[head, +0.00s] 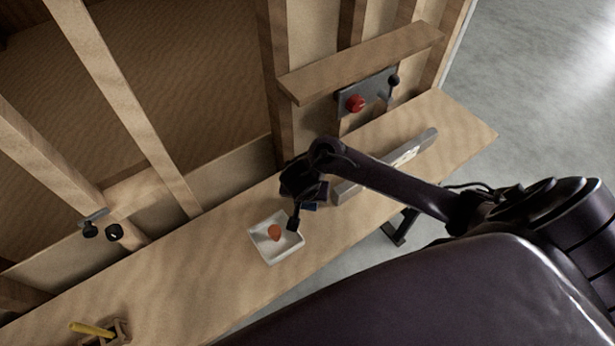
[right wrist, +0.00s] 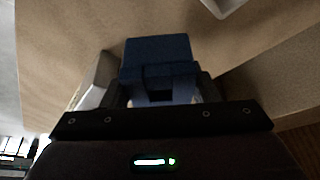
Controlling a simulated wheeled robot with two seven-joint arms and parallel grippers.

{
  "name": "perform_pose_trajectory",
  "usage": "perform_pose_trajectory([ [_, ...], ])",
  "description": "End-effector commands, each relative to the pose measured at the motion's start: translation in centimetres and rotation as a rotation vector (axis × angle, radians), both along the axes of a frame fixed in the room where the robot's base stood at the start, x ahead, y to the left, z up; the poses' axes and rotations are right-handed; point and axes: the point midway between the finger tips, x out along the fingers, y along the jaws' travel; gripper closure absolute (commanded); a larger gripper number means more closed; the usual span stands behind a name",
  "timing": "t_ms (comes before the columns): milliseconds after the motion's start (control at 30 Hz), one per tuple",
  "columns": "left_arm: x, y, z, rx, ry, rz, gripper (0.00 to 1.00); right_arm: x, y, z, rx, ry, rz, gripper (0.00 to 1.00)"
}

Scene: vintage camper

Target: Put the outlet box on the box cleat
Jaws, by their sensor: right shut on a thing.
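My right gripper (head: 305,204) reaches in from the right over the bench, near the white tray. It is shut on a blue outlet box (right wrist: 158,62), seen between the fingers in the right wrist view. My left gripper is not in view.
The wooden bench (head: 200,270) holds a white tray (head: 264,250) with an orange item, a long grey bar (head: 425,142), and a yellow-handled tool (head: 92,328). A shelf (head: 365,62) juts above a plate with a red knob (head: 355,103). Black knobs (head: 90,230) sit at left. The left-middle bench is clear.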

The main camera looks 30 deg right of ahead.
Motion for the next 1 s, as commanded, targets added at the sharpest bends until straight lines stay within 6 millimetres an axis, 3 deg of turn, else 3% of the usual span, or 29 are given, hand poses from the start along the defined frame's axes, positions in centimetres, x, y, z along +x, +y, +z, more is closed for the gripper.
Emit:
perform_pose_trajectory([
  [100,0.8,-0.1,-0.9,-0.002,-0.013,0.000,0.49,0.0,-0.1,-1.5,-0.002,-0.001,0.000,0.74],
  [267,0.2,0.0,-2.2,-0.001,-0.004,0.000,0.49,0.1,-0.1,-3.6,-0.001,-0.002,-0.001,0.74],
  [700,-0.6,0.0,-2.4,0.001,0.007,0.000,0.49,0.0,0.0,-4.2,0.001,-0.001,-0.001,0.74],
  [733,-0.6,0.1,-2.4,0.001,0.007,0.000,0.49,0.0,0.0,-4.3,0.001,0.001,0.000,0.44],
  [900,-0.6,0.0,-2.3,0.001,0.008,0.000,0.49,0.0,0.0,-4.2,0.001,-0.001,0.000,0.24],
  [1000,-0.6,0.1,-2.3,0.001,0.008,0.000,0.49,0.0,0.0,-4.2,0.001,-0.001,0.000,0.24],
])
